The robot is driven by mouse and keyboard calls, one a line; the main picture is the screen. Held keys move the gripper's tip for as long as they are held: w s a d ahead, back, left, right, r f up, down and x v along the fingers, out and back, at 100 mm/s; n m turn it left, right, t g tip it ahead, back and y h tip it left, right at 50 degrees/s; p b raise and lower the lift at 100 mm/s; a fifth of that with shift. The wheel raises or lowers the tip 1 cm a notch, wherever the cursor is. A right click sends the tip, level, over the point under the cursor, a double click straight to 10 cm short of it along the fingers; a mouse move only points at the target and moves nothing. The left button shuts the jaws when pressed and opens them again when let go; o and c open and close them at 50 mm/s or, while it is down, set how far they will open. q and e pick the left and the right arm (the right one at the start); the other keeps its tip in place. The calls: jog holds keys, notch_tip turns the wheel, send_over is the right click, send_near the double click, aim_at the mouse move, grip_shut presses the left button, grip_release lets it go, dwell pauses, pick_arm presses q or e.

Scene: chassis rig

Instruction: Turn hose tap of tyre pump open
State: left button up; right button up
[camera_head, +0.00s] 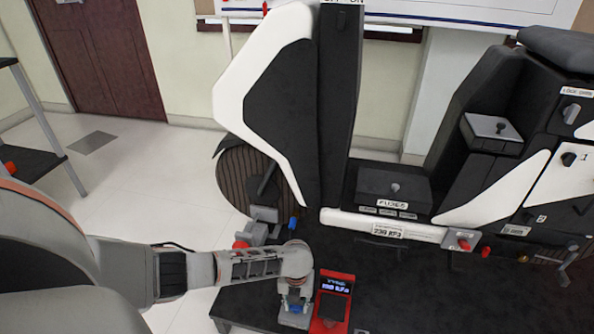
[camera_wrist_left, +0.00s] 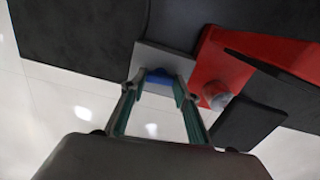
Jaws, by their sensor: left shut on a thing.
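The tyre pump (camera_head: 333,298) is a red unit with a lit display, standing on the dark platform. Its red body (camera_wrist_left: 222,65) also fills the upper right of the left wrist view. Beside it is a grey block (camera_wrist_left: 172,57) with a small blue tap handle (camera_wrist_left: 158,77). My left gripper (camera_head: 294,303) reaches down at the pump's left side. In the left wrist view its fingers (camera_wrist_left: 158,88) are shut on the blue handle, one on each side. The fingers hide part of the handle, and its exact angle is hard to tell. My right gripper is not in view.
The dark platform (camera_head: 400,290) carries the chassis rig, with a wheel (camera_head: 240,182) and a white sill (camera_head: 375,224) behind the pump. Another blue knob (camera_head: 293,223) sits near the wheel. A dark shelf (camera_head: 38,160) stands at the left. The platform right of the pump is clear.

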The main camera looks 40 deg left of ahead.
aim_at(296, 307)
pick_arm(q)
jog(key=shift+m, duration=0.6)
jog(key=o, duration=1.1)
notch_tip(296, 307, up, 12)
dwell(0.4)
